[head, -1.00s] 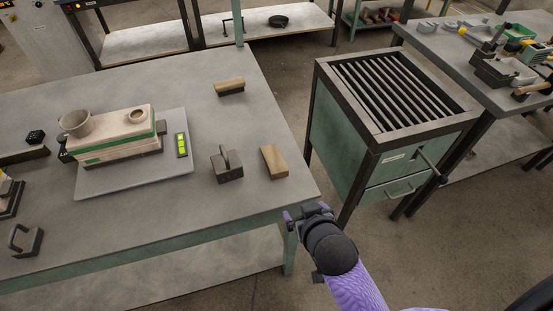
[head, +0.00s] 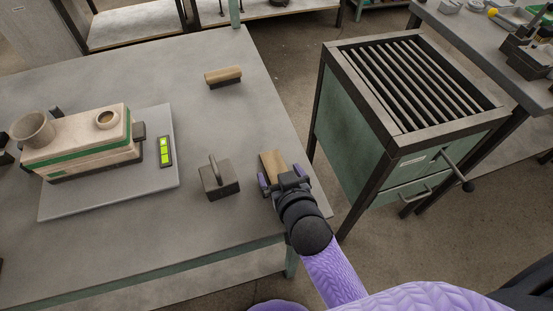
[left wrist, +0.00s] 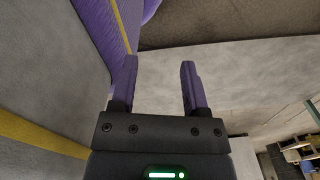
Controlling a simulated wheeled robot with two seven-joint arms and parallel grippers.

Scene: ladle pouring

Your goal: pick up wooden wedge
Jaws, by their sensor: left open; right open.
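The wooden wedge (head: 271,161) is a light brown block lying on the grey table (head: 120,227) near its right edge. Its near part is hidden under my right gripper (head: 284,180). My right gripper is open, with its purple fingers to the left and right of the wedge. I cannot tell whether they touch it. My left gripper is not in the head view. In the left wrist view my left gripper (left wrist: 158,80) is open with nothing between its fingers.
A dark weight with a handle (head: 218,178) stands just left of the wedge. A wooden-backed brush (head: 223,76) lies farther back. A mould (head: 80,146) sits on a scale plate (head: 160,187) at left. A slatted metal cart (head: 350,140) stands right of the table.

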